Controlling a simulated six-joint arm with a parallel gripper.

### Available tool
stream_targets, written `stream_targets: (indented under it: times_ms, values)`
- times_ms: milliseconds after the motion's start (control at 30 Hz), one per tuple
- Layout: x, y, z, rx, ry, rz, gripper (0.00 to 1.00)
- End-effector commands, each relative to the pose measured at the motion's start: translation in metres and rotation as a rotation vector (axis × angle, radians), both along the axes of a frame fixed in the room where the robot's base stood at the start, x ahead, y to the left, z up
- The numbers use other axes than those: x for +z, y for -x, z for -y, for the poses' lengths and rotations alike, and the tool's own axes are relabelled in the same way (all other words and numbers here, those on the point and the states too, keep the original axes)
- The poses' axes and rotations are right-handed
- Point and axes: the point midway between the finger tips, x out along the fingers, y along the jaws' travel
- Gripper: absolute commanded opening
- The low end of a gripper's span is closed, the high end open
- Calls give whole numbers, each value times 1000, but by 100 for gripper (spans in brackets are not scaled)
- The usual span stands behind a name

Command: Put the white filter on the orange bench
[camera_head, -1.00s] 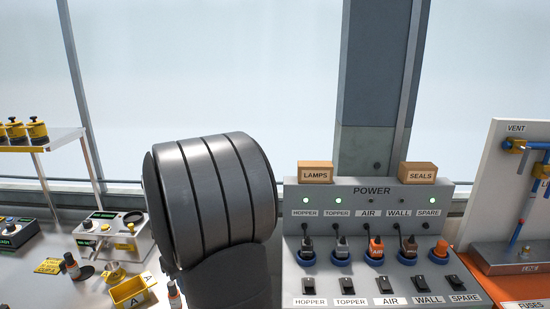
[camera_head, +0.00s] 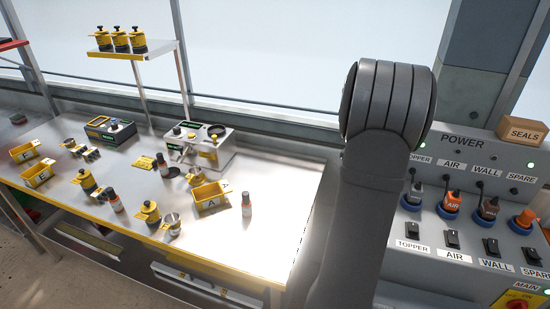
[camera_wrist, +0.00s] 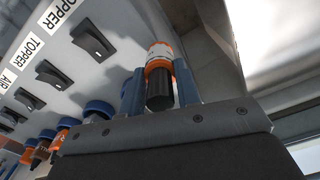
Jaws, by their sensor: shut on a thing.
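In the wrist view my gripper (camera_wrist: 159,78) has its two blue fingers shut on an orange cylinder (camera_wrist: 159,66) with a white printed band and a black ribbed end. It is held beside the grey power panel (camera_wrist: 75,75). I cannot tell whether this is the white filter; no plainly white filter shows elsewhere. In the head view my arm hides the gripper and the cylinder. The orange bench is not in view now.
The power panel (camera_head: 432,245) with plugs, sockets and switches stands right of my arm. A steel bench (camera_head: 275,185) on the left carries yellow bins, several small bottles and control boxes. A shelf (camera_head: 118,52) behind holds yellow canisters. The bench's right part is clear.

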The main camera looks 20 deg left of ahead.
Motion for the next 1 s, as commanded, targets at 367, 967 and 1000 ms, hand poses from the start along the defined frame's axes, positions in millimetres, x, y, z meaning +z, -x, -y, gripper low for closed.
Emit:
stream_targets:
  times_ms: [367,967,1000]
  values:
    - [9,26,-70,285,-1,1,8]
    - [29,178,-251,1326,0,1,8]
    - [30,186,-256,1370,0,2,8]
